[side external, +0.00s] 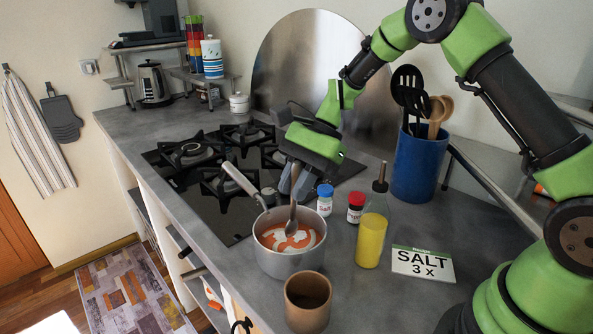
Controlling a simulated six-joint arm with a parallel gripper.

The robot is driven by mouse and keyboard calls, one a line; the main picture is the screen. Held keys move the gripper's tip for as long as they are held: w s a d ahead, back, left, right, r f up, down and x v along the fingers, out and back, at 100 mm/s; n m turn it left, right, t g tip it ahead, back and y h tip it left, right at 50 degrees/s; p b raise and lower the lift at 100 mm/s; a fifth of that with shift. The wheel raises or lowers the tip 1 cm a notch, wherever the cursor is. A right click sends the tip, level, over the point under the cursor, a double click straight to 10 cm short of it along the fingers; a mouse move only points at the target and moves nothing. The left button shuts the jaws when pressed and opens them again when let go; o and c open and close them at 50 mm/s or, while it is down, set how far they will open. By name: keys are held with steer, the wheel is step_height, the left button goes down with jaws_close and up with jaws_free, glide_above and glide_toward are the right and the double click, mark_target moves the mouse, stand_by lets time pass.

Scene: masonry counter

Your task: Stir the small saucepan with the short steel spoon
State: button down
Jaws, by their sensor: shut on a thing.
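My gripper (293,182) is above the saucepan, shut on the upper part of the spoon.
A brown cup (307,303) is close in front. A blue utensil crock (418,165) stands behind. The hob (222,188) is otherwise bare.

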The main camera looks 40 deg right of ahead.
mark_target(295, 218)
steer(key=shift+w+f, duration=0.2)
steer(key=shift+f, duration=1.95)
steer(key=shift+s, duration=0.1)
